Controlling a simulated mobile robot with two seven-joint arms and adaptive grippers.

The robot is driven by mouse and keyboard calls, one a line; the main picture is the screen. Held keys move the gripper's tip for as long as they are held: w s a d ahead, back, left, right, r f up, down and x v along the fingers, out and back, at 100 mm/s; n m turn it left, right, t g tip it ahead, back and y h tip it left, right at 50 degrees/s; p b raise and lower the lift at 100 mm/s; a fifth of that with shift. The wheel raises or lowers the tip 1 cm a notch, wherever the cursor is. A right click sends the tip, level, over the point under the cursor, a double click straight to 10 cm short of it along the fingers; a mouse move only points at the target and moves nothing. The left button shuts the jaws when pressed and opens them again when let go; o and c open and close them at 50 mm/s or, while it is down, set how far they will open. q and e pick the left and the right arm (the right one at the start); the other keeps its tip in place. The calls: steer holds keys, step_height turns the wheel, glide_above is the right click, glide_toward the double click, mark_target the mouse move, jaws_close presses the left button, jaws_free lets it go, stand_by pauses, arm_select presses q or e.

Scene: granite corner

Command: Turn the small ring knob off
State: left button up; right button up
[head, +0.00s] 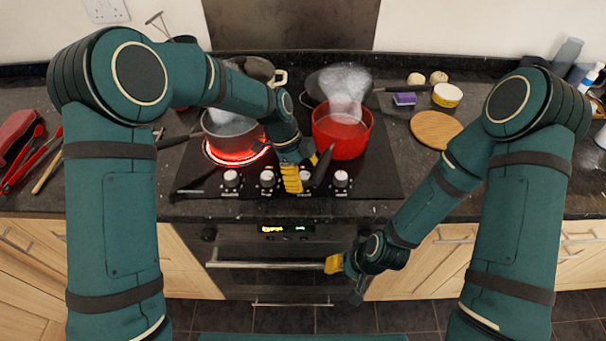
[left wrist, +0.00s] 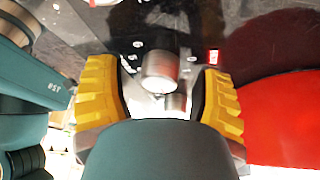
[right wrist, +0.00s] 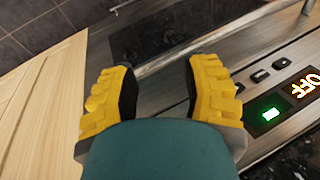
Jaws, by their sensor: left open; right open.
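A row of several silver knobs runs along the front of the black hob, including a left one (head: 231,178), a second (head: 267,179) and a right one (head: 341,179). Which is the small ring knob I cannot tell. My left gripper (head: 292,178) is open over the row, partly hiding the knob between the second and the right one. My right gripper (head: 334,264) is open and empty by the oven handle (head: 270,265).
A grey pot (head: 228,128) stands on a glowing red ring (head: 235,158). A steaming red pot (head: 341,135) stands close to my left gripper, its dark handle (head: 322,164) pointing forward. The oven display (head: 287,229) is lit. A round board (head: 435,128) lies right of the hob.

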arm_select(q)
steer(key=shift+o, duration=0.2)
jaws_close()
steer(key=shift+a, duration=0.1)
steer(key=n+t+b, duration=0.1)
steer(key=n+b, duration=0.1)
steer(key=n, duration=0.2)
steer(key=shift+h, duration=0.3)
steer(key=n+t+b, duration=0.1)
steer(key=n, duration=0.1)
steer(key=shift+s+n, duration=0.1)
steer(key=shift+n, duration=0.2)
steer(key=n+t+b, duration=0.1)
steer(key=n+t, duration=0.1)
steer(key=n, duration=0.1)
steer(key=shift+n, duration=0.3)
steer(key=shift+s+n+t+y, duration=0.1)
steer(key=shift+n+t+y, duration=0.5)
steer(key=shift+n, duration=1.5)
